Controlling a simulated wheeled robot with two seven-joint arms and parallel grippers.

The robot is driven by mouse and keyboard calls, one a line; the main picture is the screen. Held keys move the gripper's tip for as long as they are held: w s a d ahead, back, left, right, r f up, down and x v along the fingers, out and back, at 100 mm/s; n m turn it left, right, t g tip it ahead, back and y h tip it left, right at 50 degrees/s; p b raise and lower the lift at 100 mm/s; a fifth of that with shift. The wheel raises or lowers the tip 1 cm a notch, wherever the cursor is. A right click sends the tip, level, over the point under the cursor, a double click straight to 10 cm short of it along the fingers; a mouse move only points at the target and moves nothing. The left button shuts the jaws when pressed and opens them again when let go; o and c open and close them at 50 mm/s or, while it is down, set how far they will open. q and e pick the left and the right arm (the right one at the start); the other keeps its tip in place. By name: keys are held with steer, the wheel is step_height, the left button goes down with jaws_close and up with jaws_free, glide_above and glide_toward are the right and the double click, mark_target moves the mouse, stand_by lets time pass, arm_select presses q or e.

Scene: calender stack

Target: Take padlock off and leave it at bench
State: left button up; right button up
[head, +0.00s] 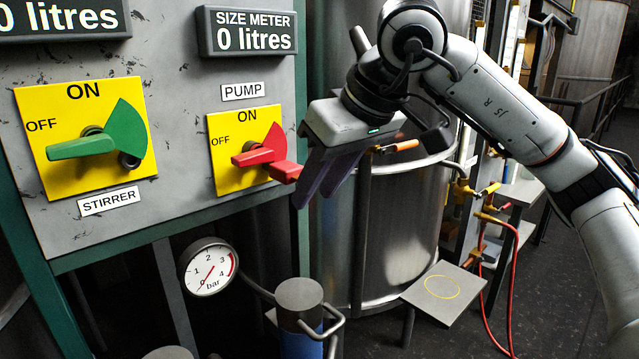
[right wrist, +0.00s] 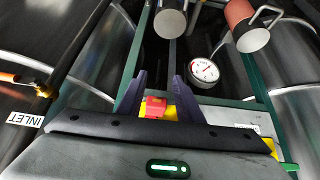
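The pump switch (head: 259,156) is a red handle on a yellow plate. A red block (head: 286,171), which looks like the padlock body, sits at its right end; no shackle can be made out. My right gripper (head: 318,190) is just right of the block, its dark purple fingers pointing down. In the right wrist view its fingers (right wrist: 160,82) stand apart, with a red piece (right wrist: 153,107) showing between them near their base; I cannot tell whether they touch it. A small grey bench (head: 443,290) with a yellow circle stands lower right. My left gripper is out of view.
The stirrer switch (head: 82,146) has a green handle at the left. A pressure gauge (head: 209,268) and a grey-topped cylinder (head: 299,294) with a handle stand below the panel. A steel tank (head: 390,225) lies behind my right gripper. A red hose (head: 512,290) hangs beside the bench.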

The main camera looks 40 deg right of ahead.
mark_target(297, 176)
steer(key=w, duration=0.1)
steer(key=w+p, duration=0.1)
steer(key=w, duration=0.2)
steer(key=shift+w+a+p, duration=0.2)
steer(key=shift+a+p, duration=0.05)
steer(key=shift+p, duration=0.05)
steer(key=shift+w, duration=0.4)
steer(key=shift+c, duration=0.6)
steer(key=c, duration=0.7)
